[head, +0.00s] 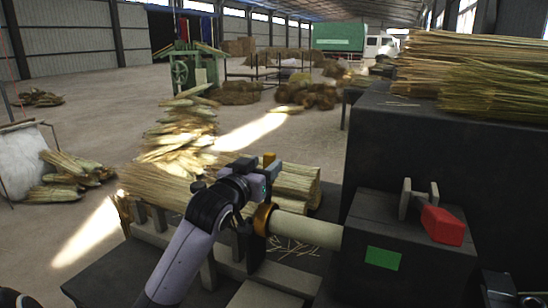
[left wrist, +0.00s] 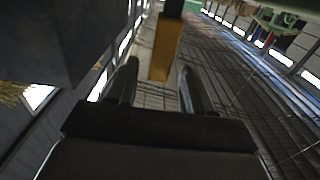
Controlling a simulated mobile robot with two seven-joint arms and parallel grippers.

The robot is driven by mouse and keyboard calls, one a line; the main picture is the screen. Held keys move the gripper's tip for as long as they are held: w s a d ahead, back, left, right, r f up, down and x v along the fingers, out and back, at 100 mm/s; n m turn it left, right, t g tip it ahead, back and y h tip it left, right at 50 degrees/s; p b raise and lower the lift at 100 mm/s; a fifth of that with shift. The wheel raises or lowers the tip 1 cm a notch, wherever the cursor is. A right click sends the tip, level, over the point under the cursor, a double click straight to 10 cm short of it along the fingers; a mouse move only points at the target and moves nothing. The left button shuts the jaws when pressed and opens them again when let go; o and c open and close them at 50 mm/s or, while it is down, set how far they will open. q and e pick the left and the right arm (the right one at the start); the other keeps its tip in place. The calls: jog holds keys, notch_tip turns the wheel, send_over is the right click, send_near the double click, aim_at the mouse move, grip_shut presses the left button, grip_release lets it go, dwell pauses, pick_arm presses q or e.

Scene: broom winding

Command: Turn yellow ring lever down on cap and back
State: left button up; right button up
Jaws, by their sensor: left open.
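The yellow ring (head: 262,218) sits around the end of a pale cylindrical shaft (head: 305,229) that comes out of the dark machine housing. The yellow lever's top (head: 268,159) shows just above my left gripper (head: 266,176); its middle is hidden behind the gripper. In the left wrist view the yellow lever (left wrist: 166,46) stands between the two spread fingers of my left gripper (left wrist: 157,78), with gaps on both sides. The cap cannot be told apart from the ring and shaft end.
The dark machine housing (head: 385,255) with a red lever (head: 442,225) and green plate (head: 383,258) stands to the right. Straw bundles (head: 295,180) lie on a rack behind the gripper. More straw (head: 470,70) is piled on the dark block.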

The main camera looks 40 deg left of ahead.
pick_arm(q)
jog(key=shift+x, duration=2.6)
grip_shut()
